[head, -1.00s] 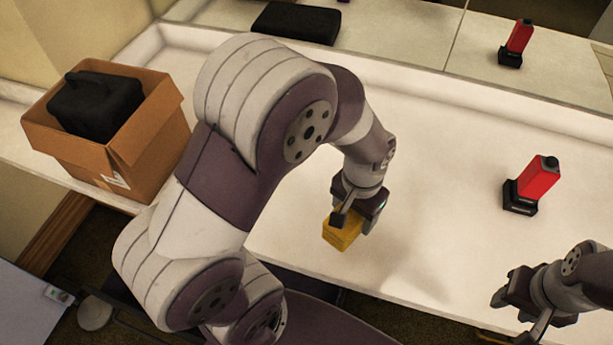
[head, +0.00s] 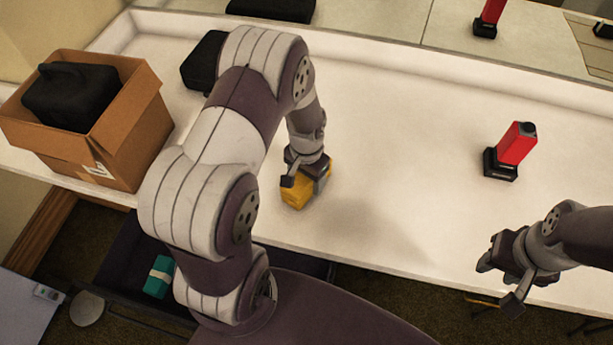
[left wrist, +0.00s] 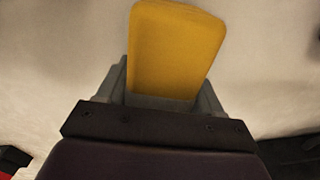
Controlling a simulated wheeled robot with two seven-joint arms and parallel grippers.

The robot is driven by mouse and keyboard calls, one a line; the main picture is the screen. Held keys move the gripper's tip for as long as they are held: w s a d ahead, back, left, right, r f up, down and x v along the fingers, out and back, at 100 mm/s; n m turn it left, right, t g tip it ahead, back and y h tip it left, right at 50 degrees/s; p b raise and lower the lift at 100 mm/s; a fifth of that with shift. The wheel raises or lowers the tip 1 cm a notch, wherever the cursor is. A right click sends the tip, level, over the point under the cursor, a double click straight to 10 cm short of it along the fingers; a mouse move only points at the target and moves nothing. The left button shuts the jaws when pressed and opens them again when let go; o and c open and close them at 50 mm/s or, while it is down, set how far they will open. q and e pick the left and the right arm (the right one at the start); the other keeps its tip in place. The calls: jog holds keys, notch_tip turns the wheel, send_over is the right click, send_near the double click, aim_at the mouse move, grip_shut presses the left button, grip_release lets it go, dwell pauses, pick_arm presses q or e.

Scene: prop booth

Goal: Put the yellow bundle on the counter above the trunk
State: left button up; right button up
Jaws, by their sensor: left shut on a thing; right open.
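The yellow bundle (head: 293,194) is a small block at the counter's front part. My left gripper (head: 305,178) is shut on it from above, and in the left wrist view the bundle (left wrist: 175,50) sits between the fingers. I cannot tell whether its underside touches the counter (head: 390,150), a long white surface with a raised back edge. Below the counter's front, a dark open container (head: 120,265), seemingly the trunk, is partly hidden by my left arm. My right gripper (head: 500,284) is open and empty by the front edge at right.
A cardboard box (head: 130,150) holding a black case (head: 70,95) stands at the counter's left. A black object (head: 203,62) lies behind my left arm. A red-and-black tool (head: 515,145) stands at right. A teal bundle (head: 158,277) lies in the dark container. The counter's middle is clear.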

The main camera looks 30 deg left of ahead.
pick_arm(q)
jog(key=shift+f, duration=0.1)
jog(key=o, duration=1.2)
notch_tip(320, 180, up, 12)
jog(key=s+d+r+n+t, duration=0.1)
jog(key=s+d+r, duration=0.2)
jog(key=s, duration=0.6)
jog(key=shift+d+r+n, duration=0.25)
jog(key=shift+d+n, duration=0.05)
jog(key=shift+d, duration=0.9)
